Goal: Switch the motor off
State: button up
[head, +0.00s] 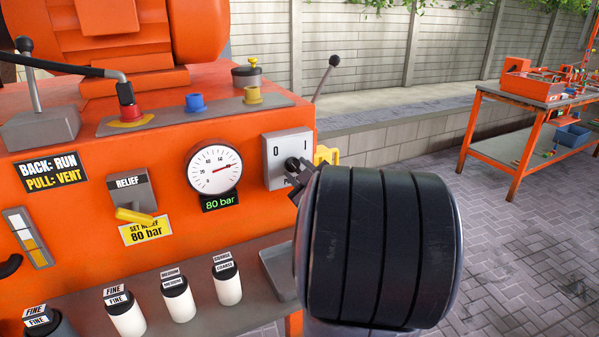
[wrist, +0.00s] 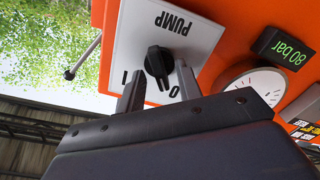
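The grey pump switch plate (head: 272,172), marked 0 and I, is on the orange machine's front. Its black knob (head: 292,163) is partly hidden by my gripper in the head view. In the upside-down wrist view, the plate (wrist: 205,38) reads PUMP and the knob (wrist: 158,60) has its narrow end towards the marks, seemingly nearer the 0. My gripper (wrist: 158,78) is open, with one finger on each side of the knob and gaps showing. Its tips (head: 298,168) are mostly hidden in the head view. The orange motor (head: 155,35) is on top of the machine.
A gauge (head: 214,170) and green 80 bar display (head: 221,201) are left of the switch. A yellow relief handle (head: 135,215) sticks out farther left. Several white-bodied cylinders stand on the shelf below. An orange workbench (head: 530,95) stands far right across clear paving.

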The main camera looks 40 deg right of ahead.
jog(key=shift+s, duration=0.1)
jog(key=v, duration=1)
jog(key=shift+s+p, duration=0.3)
jog(key=x, duration=1.1)
jog(key=shift+a+b, duration=0.1)
jog(key=shift+b, duration=0.25)
jog(key=shift+s, duration=0.1)
jog(key=shift+s, duration=0.1)
